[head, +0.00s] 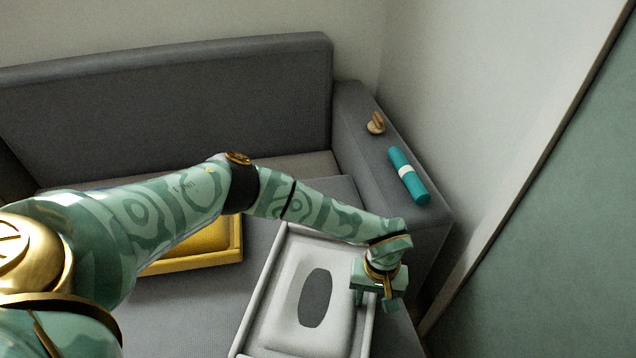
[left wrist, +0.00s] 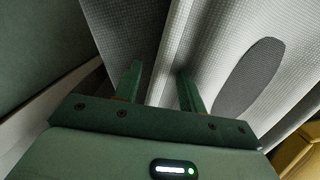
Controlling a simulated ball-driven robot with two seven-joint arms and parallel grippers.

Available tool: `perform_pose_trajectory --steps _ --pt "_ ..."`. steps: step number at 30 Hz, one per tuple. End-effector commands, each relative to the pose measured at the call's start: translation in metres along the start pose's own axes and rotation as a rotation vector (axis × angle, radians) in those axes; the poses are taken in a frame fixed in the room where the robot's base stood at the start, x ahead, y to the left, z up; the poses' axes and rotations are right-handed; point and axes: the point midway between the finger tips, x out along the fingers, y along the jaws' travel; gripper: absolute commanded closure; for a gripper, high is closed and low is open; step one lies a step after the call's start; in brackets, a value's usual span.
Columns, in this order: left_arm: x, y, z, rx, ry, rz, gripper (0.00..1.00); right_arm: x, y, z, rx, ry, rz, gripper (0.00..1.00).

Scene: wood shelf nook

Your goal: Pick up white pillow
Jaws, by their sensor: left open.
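The white pillow (head: 284,317) lies on the grey sofa seat. It has a raised pale border and a dark grey oval in its middle. My left gripper (head: 378,300) is open at the pillow's right edge, near its far right corner. In the left wrist view the two fingers (left wrist: 158,82) are apart, and the pillow's pale edge (left wrist: 172,50) runs up between and beyond them. I cannot tell whether the fingers touch it. The dark oval (left wrist: 248,76) shows to the right there. My right gripper is not in view.
A yellow pillow or tray (head: 205,250) lies left of the white pillow, partly behind my left arm. The sofa armrest (head: 360,140) holds a teal roll (head: 410,178) and a small tan object (head: 376,123). A wall stands close on the right.

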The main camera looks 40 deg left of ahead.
Motion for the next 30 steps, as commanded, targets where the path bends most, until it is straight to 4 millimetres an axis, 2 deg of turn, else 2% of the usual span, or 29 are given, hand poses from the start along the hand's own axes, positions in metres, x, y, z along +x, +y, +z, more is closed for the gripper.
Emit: perform_pose_trajectory --steps 3,4,8,9,30 --pt "-0.0012 -0.0001 0.0004 0.0 0.0 0.0 0.59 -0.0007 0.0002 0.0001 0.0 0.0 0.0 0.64" --pt "-0.0013 -0.0001 0.0005 0.0 0.0 0.0 0.62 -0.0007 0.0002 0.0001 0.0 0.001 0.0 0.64" --pt "-0.0013 -0.0001 0.0005 0.0 0.0 0.0 0.98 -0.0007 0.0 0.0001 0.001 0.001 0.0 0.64" --pt "-0.0013 -0.0002 0.0004 0.0 0.0 0.0 1.0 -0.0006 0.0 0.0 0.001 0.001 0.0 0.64" --pt "-0.0011 -0.0002 0.0007 -0.001 -0.001 0.0 1.0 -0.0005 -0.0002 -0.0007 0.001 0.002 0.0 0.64"
